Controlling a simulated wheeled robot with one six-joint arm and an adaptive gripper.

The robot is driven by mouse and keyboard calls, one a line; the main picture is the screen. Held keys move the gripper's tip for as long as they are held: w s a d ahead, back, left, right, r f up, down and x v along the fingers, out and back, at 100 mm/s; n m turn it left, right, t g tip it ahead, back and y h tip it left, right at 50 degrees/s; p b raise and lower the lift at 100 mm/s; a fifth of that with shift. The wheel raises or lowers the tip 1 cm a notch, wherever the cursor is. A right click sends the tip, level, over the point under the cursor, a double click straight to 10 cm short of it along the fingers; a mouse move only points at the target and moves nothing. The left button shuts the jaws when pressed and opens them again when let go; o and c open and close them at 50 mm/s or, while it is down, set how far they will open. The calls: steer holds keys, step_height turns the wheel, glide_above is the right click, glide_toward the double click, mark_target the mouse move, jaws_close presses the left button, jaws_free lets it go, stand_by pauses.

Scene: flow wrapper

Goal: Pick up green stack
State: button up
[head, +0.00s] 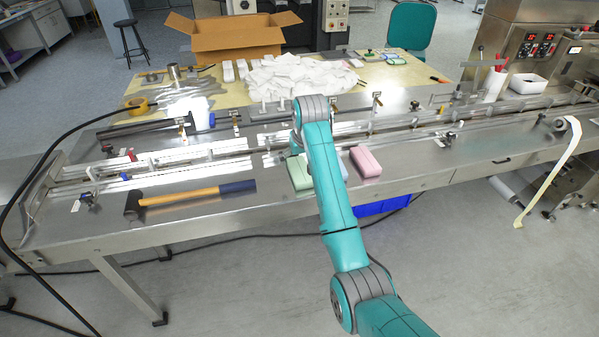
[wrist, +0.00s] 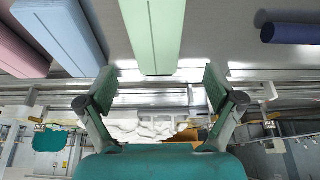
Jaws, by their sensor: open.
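The green stack (head: 299,174) is a pale green block on the steel table, just left of my arm in the head view. In the wrist view the green stack (wrist: 153,35) is at top centre, its near end just beyond the gap between my fingertips. My gripper (wrist: 160,88) is open and empty, a finger to each side of that gap with clear space to the stack. In the head view my arm largely hides the gripper and part of the green stack.
A blue stack (wrist: 62,30) and a pink stack (head: 365,161) lie to the right in the head view. A hammer (head: 190,198) lies to the left. Conveyor rails (head: 220,148) run behind. A white pile (head: 300,77) and cardboard box (head: 235,40) are farther back.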

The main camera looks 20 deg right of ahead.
mark_target(299, 168)
steer(key=shift+d+x, duration=0.2)
steer(key=shift+x, duration=2.5)
steer(key=shift+c, duration=0.3)
steer(key=c, duration=0.9)
